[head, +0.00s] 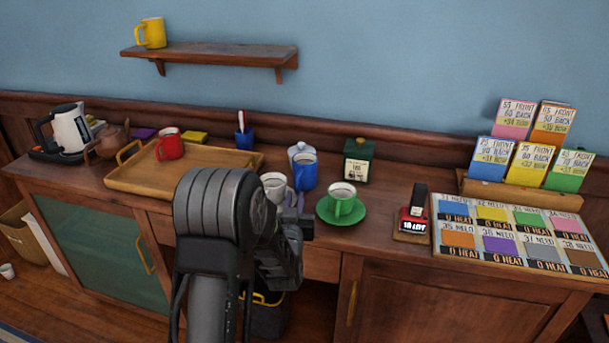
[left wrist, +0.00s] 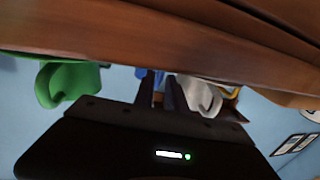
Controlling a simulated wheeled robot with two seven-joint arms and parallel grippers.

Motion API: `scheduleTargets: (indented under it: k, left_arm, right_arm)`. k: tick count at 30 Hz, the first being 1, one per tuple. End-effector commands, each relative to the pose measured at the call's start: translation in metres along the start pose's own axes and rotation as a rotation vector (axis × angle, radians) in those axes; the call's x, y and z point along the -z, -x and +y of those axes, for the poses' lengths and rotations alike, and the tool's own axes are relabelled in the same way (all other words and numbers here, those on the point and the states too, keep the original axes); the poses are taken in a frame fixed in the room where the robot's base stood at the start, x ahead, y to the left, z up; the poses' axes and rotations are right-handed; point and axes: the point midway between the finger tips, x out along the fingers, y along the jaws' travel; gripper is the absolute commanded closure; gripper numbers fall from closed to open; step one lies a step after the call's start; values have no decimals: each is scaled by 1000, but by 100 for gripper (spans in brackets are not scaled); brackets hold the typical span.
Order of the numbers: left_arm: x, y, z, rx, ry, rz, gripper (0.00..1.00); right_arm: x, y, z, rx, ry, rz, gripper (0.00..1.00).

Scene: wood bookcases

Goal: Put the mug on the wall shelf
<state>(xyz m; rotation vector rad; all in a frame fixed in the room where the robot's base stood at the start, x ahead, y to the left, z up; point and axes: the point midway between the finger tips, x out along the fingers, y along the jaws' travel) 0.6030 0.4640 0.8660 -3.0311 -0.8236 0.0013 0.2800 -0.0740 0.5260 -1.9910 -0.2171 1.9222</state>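A yellow mug (head: 152,33) stands upright on the left end of the wooden wall shelf (head: 215,55). On the counter are a red mug (head: 170,144), a white mug (head: 273,187), a blue jug-like mug (head: 305,173) and a green cup (head: 342,201) on a green saucer. My left gripper (head: 302,222) is at the counter's front edge, just before the white mug and left of the green cup. In the left wrist view its narrow fingers (left wrist: 161,93) are close together; the white mug (left wrist: 198,96) and green cup (left wrist: 68,80) flank them. Contact is unclear. My right gripper is out of view.
The red mug is on a wooden tray (head: 118,177). A kettle (head: 70,128) stands at the far left. A dark green box (head: 357,162), red device (head: 412,222), card rack (head: 520,195) and card board (head: 440,252) occupy the right. The shelf's middle and right are bare.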

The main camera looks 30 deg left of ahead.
Motion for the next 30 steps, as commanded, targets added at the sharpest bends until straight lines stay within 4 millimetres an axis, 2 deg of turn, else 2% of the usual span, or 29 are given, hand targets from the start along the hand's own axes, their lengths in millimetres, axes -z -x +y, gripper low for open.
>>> scheduleTargets:
  k: [8,19,30]
  left_arm:
    - [1,-3,0,1,0,1,84]
    - [2,-49,1,0,1,0,84]
    - [1,-52,1,0,1,0,84]
  right_arm:
    - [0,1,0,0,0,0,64]
    - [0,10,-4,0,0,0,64]
    - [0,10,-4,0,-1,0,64]
